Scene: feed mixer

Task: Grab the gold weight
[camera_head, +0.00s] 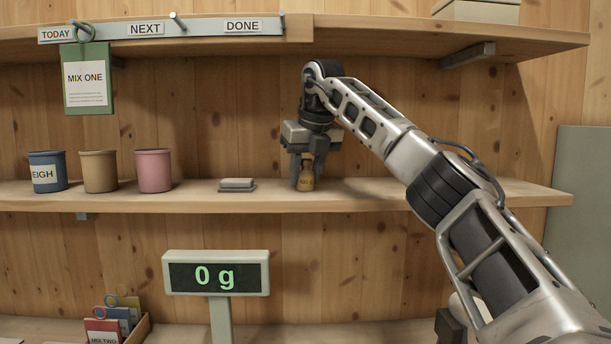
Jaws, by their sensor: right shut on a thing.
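The gold weight (306,178) is a small gold piece standing upright on the middle wooden shelf. My right gripper (307,172) points down at it from above, its fingers on either side, shut on the weight. The weight's base appears at shelf level; I cannot tell whether it touches the shelf. The fingers hide part of its sides.
A blue cup (47,171), a tan cup (99,171) and a pink cup (153,170) stand on the shelf (400,196) at left. A small grey block (237,185) lies nearer. A display (216,273) reads 0 g. An upper shelf (400,38) overhangs.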

